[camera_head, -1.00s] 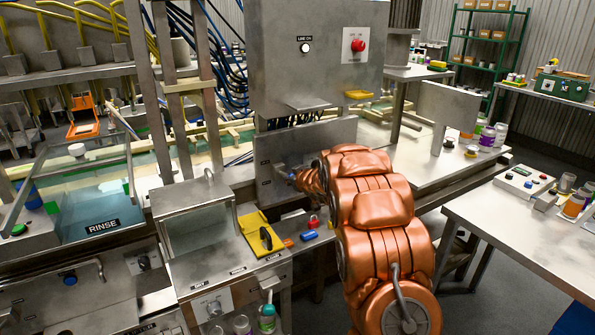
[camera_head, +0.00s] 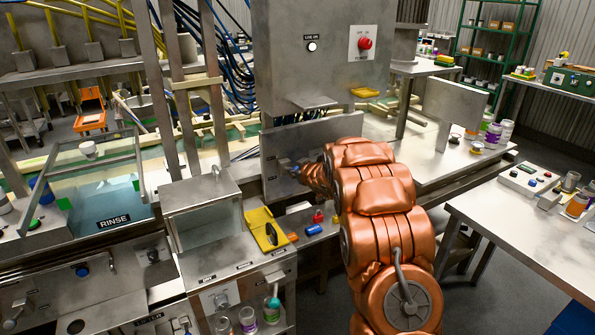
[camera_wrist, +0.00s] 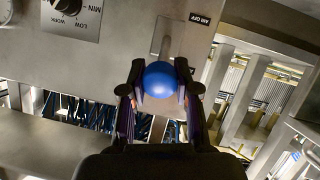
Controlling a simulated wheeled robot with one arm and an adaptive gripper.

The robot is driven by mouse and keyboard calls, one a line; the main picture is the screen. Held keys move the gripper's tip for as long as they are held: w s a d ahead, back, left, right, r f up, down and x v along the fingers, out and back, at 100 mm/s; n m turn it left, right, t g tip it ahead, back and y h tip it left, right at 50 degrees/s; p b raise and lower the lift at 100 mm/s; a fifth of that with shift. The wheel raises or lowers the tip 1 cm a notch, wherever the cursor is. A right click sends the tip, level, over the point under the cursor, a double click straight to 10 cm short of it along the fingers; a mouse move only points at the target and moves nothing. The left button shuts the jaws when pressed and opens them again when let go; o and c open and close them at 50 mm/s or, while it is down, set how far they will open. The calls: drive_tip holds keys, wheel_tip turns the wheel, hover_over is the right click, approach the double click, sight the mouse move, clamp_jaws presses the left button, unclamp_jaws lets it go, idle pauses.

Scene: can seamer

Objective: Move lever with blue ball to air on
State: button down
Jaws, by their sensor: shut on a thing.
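The lever's blue ball (camera_wrist: 160,79) is between the two fingers of my gripper (camera_wrist: 159,72) in the wrist view. The fingers are shut on it, one on each side. The lever's metal shaft (camera_wrist: 163,36) shows beyond the ball against a grey panel. An AIR OFF label (camera_wrist: 200,18) is on the panel at the upper right of the ball. No air on label can be read.
A dial (camera_wrist: 70,6) is on the panel at the upper left in the wrist view. In the head view, a yellow tray (camera_head: 264,228) and small red and blue parts lie below the panel. A control box with a red knob (camera_head: 365,43) stands above it.

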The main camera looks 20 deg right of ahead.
drive_tip(key=c, duration=0.8)
unclamp_jaws()
drive_tip(key=v, duration=1.2)
drive_tip(key=shift+c, duration=0.5)
